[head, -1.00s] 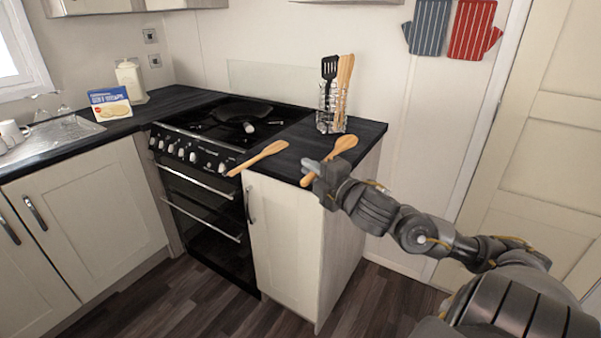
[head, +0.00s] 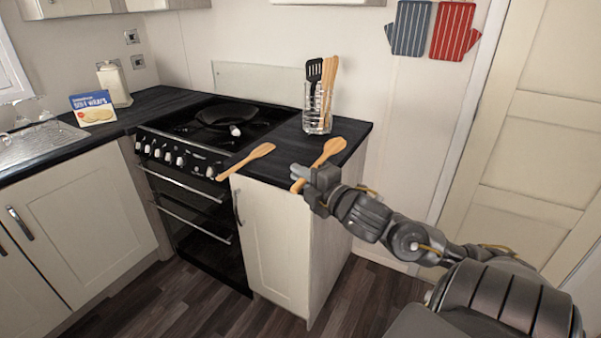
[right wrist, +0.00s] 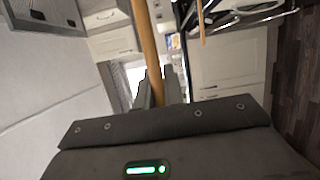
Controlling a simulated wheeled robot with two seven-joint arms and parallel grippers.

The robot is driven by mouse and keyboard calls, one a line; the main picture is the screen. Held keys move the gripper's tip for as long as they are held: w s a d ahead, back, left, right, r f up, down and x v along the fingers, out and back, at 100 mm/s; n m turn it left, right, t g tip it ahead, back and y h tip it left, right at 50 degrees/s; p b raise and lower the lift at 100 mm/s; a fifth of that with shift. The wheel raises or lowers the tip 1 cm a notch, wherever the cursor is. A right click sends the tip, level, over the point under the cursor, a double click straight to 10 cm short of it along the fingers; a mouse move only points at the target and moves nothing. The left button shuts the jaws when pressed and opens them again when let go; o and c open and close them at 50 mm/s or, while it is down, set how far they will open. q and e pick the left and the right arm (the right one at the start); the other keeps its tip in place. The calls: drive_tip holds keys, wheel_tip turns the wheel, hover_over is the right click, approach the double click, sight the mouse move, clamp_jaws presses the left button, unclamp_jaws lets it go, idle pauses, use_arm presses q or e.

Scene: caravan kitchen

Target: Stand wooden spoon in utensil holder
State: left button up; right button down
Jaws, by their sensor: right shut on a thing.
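A wooden spoon (head: 325,153) is in my right gripper (head: 311,181) at the front edge of the short counter. The gripper is shut on its handle, which also shows between the fingers in the right wrist view (right wrist: 148,50). The spoon's head points away, up and to the right. A second wooden spoon (head: 250,158) lies to the left, its handle sticking out past the counter edge by the stove. The utensil holder (head: 317,113), a clear-looking or wire container, stands at the back of the counter with a black slotted turner and wooden utensils upright in it. My left gripper is not in view.
A black stove (head: 205,130) with a pan (head: 226,114) is left of the short counter (head: 283,163). A blue box (head: 92,108) and a white canister (head: 114,84) stand farther left. Two oven mitts (head: 454,30) hang on the wall.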

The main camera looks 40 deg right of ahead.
drive_tip(key=s+a+r+m+g+y+p, duration=0.1)
drive_tip(key=a+r+g+y+p, duration=0.2)
drive_tip(key=r+p, duration=0.9)
drive_tip(key=s+a+r+g+y+p, duration=0.1)
drive_tip(key=a+r+g+y+p, duration=0.2)
drive_tip(key=a+r+y+p, duration=0.3)
drive_tip(key=a+r+p, duration=0.4)
drive_tip(key=r+p, duration=0.2)
drive_tip(key=p, duration=0.3)
drive_tip(key=shift+s+m+y, duration=0.2)
drive_tip(key=shift+m+y, duration=0.1)
drive_tip(key=shift+m, duration=0.1)
